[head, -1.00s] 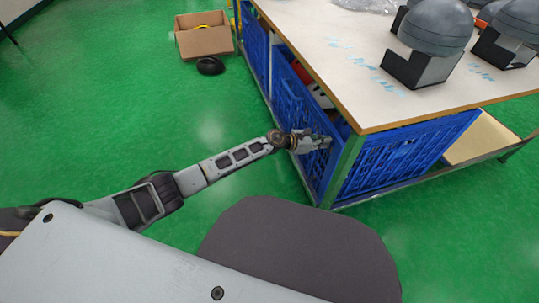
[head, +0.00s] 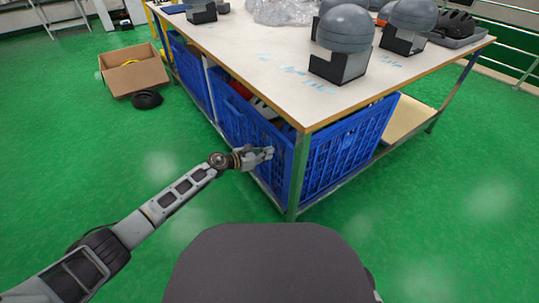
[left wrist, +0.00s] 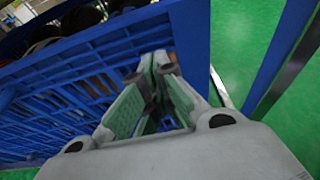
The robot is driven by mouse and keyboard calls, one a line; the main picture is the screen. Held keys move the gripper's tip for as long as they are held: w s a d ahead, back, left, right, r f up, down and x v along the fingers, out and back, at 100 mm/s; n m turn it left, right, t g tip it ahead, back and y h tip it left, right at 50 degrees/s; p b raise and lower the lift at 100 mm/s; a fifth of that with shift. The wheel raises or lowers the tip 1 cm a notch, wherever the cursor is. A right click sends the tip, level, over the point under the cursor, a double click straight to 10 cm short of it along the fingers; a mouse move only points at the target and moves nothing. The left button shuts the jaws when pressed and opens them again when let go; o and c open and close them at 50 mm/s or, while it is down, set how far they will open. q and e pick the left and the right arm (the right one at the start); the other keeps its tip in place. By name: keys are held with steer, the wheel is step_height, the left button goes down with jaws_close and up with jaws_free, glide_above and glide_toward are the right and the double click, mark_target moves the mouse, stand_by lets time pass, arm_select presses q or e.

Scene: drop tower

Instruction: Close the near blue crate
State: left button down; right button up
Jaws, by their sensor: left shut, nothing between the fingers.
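The near blue crate (head: 239,119) sits on the lower shelf under the white-topped table, its long slatted side facing the left of the head view. Its other side (head: 340,150) shows right of the front table leg. My left gripper (head: 270,153) is shut and empty at the crate's outer side, near the front corner. In the left wrist view, the fingers (left wrist: 158,75) lie against or just in front of the blue slatted wall (left wrist: 70,85); I cannot tell if they touch. My right gripper is not in view.
Another blue crate (head: 190,75) stands farther along the shelf. The green table leg (head: 297,170) is close right of my left gripper. An open cardboard box (head: 133,72) and a black object (head: 146,99) lie on the floor. Helmets on stands (head: 345,45) are on the tabletop.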

arm_select(q)
steer(key=p+v, duration=0.3)
steer(key=v, duration=0.7)
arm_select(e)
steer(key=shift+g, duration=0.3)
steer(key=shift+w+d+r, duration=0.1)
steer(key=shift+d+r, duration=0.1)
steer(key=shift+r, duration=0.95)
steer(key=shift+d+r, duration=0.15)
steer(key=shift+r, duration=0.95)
arm_select(q)
steer(key=shift+d+r, duration=0.1)
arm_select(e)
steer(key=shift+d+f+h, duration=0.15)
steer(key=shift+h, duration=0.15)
